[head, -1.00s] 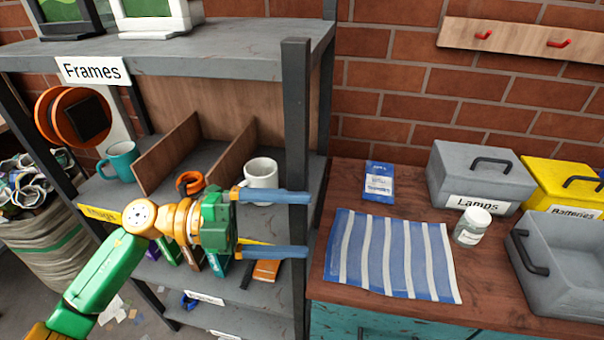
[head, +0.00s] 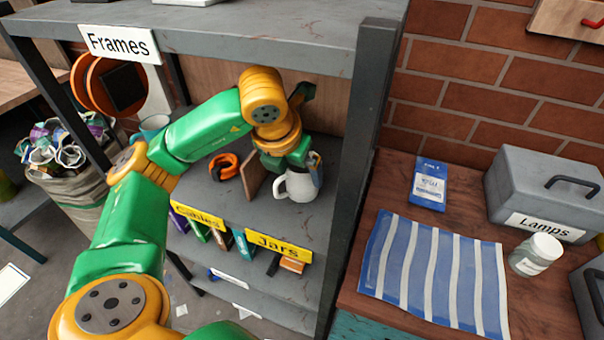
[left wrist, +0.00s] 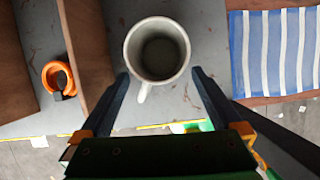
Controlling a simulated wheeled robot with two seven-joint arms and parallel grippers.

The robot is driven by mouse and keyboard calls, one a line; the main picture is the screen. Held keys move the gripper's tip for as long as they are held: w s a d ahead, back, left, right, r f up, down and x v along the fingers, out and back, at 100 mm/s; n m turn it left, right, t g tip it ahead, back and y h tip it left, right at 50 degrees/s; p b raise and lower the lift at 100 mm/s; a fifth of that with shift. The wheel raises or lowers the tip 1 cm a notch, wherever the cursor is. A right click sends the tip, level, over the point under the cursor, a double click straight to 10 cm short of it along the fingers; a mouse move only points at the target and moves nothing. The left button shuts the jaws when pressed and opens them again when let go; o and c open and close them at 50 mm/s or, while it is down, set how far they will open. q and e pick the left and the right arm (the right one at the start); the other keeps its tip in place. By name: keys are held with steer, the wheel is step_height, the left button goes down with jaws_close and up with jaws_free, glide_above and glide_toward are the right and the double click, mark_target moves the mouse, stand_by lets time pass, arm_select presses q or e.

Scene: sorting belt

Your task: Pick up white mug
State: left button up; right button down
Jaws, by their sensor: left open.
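The white mug (head: 298,187) stands upright on the grey middle shelf (head: 262,214), in the section above the "Jars" label. Its handle points to the left in the head view. My left gripper (head: 314,172) is open at the mug, partly hiding its upper right side. In the left wrist view the empty mug (left wrist: 158,50) shows from above, with its handle pointing toward the gripper. The two blue fingers (left wrist: 163,88) are spread to either side of the mug's near part. I cannot tell whether they touch it. My right gripper is not in view.
A wooden divider (head: 250,172) stands close left of the mug, with an orange ring-shaped item (head: 224,167) beyond it. A dark shelf post (head: 362,150) rises at the right. The upper shelf (head: 270,30) overhangs. A striped cloth (head: 432,270) lies on the right-hand bench.

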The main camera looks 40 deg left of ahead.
arm_select(q)
steer(key=shift+w+a+r+p, duration=0.15)
steer(key=shift+w+p, duration=0.1)
steer(key=shift+w, duration=0.25)
steer(key=shift+w+a+r+p, duration=0.1)
steer(key=shift+w+p, duration=0.15)
steer(key=shift+w, duration=0.2)
steer(key=x, duration=0.4)
steer(key=shift+w+r, duration=0.15)
steer(key=shift+w, duration=0.05)
steer(key=c, duration=1.3)
steer(key=shift+r, duration=0.15)
